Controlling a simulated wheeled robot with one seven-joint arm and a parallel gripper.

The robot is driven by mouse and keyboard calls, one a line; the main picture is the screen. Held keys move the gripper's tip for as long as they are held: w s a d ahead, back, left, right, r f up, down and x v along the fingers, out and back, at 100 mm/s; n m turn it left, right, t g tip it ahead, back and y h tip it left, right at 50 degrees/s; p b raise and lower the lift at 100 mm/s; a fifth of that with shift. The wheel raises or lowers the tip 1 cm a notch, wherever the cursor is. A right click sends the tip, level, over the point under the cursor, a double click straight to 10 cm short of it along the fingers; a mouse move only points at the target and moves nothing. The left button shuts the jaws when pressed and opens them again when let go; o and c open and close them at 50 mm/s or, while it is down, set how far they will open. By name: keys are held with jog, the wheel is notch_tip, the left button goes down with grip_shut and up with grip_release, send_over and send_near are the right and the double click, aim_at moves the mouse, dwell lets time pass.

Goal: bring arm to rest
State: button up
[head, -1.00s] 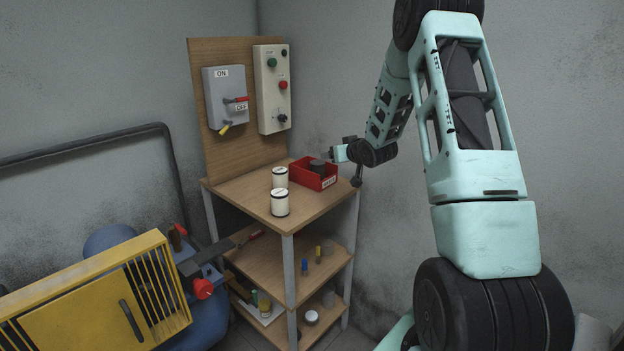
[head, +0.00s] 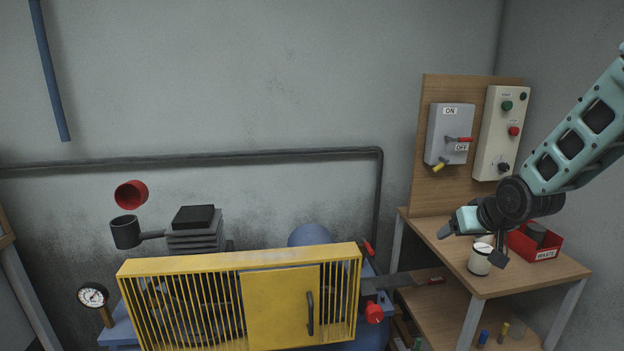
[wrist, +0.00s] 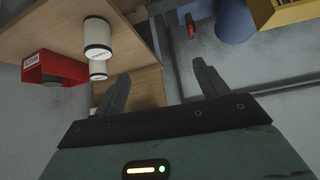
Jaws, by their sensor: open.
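My gripper (head: 449,230) is at the end of my teal arm, at the right in the head view, in front of the wooden shelf unit (head: 432,231). In the wrist view its two dark fingers (wrist: 160,95) stand wide apart with nothing between them. A white canister (head: 480,260) stands on the shelf top just below and right of the gripper, apart from it as far as I can see. The wrist view shows two white canisters (wrist: 98,38); my wrist hides most of the second in the head view.
A red bin (head: 548,247) with a dark round object stands on the shelf top. A grey ON/OFF switch box (head: 447,135) and a button panel (head: 497,150) hang on the backboard. A yellow slatted guard (head: 200,263) fronts a compressor at left.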

jog(key=s+a+n+g+y, duration=0.2)
jog(key=s+a+n+g, duration=0.25)
jog(key=s+a, duration=1.4)
jog(key=s+a+n+g, duration=0.1)
jog(key=s+a+g, duration=0.1)
jog(key=s, duration=0.6)
jog(key=s+a+n+g+h, duration=0.1)
jog(key=s+a+n+g, duration=0.1)
jog(key=s, duration=0.6)
jog(key=shift+a+r, duration=0.2)
jog(key=shift+a, duration=0.6)
jog(key=shift+n, duration=0.25)
